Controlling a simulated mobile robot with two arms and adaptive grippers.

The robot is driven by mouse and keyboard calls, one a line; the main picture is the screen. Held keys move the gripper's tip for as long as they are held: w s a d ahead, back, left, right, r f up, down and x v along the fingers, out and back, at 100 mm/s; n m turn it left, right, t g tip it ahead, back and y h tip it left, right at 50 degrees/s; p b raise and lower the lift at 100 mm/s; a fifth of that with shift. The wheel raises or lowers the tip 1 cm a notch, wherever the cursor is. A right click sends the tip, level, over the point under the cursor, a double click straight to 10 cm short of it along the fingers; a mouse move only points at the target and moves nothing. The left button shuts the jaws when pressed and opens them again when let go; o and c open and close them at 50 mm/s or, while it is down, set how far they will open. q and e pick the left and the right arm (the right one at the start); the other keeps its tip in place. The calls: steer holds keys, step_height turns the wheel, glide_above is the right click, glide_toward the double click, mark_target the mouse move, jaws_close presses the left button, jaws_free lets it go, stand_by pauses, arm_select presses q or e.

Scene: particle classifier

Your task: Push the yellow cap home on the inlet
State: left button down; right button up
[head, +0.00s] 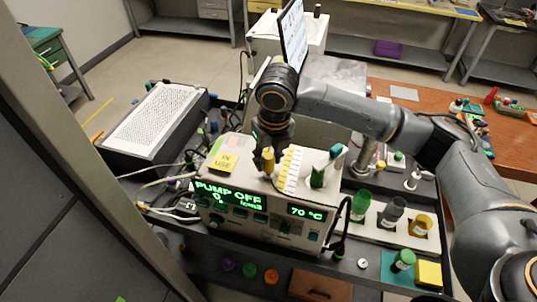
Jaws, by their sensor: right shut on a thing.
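My right gripper (268,148) comes down from above over the top of the cream instrument box (255,185). It is shut on the yellow cap (268,161), which stands roughly upright at the box's top. The inlet cannot be made out under the cap, so I cannot tell whether the cap is seated or only touching. The box's green displays read "PUMP OFF" and "70 °C". My left gripper is not in view.
A yellow "IN USE" note (224,161) lies left of the cap. A white and yellow strip (290,170) and a green-capped part (318,177) stand to its right. Green, grey and yellow-capped bottles (392,212) stand further right. Cables (165,190) run along the left side.

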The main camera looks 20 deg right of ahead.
steer(key=shift+f, duration=1)
steer(key=o, duration=1.1)
steer(key=shift+o, duration=0.2)
steer(key=shift+r, duration=0.15)
step_height(320, 180, up, 12)
steer(key=s, duration=0.2)
steer(key=shift+d+f, duration=0.2)
